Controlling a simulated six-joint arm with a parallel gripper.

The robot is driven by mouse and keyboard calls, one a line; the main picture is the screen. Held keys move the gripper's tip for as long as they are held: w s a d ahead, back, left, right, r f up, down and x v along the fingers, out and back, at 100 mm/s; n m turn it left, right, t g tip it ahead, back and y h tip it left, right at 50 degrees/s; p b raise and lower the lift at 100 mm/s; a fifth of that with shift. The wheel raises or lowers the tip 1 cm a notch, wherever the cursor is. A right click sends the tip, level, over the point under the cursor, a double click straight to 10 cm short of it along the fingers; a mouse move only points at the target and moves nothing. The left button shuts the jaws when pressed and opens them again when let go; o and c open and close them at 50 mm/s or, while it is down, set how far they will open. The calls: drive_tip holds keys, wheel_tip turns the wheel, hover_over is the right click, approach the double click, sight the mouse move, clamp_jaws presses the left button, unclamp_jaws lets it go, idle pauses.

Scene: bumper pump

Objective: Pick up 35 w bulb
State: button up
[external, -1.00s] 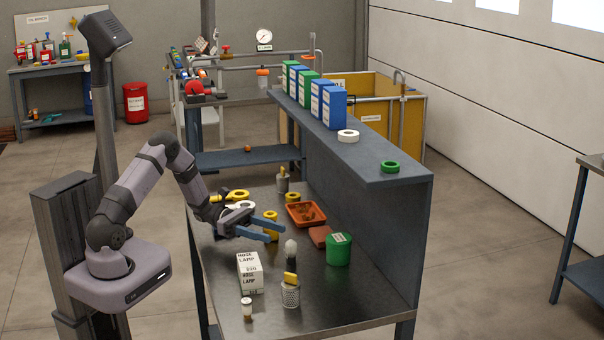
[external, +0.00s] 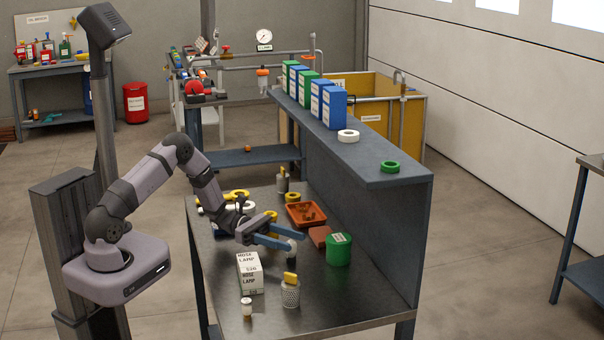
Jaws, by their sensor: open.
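A small grey bulb-like object (external: 292,260) stands upright on the metal bench, behind the perforated metal canister. Its top is partly hidden by my gripper, and I cannot read a wattage on it. My gripper (external: 305,243) has its blue fingers open and points to the right, with the fingertips at the bulb's upper part in the picture. I cannot tell whether the fingers touch it or whether it is between them.
The perforated canister (external: 290,294) with a yellow top and a small white-capped jar (external: 247,308) stand nearer the front. A green tin (external: 339,250), reddish block (external: 320,235) and orange tray (external: 303,213) lie right and behind. The raised shelf (external: 370,168) bounds the bench's right side.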

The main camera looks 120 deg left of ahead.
sight(296, 243)
drive_tip(key=shift+w, duration=0.1)
drive_tip(key=shift+w+d+f+p, duration=0.15)
drive_tip(key=shift+w+p, duration=1.05)
drive_tip(key=shift+w, duration=1.3)
drive_tip(key=c, duration=1.1)
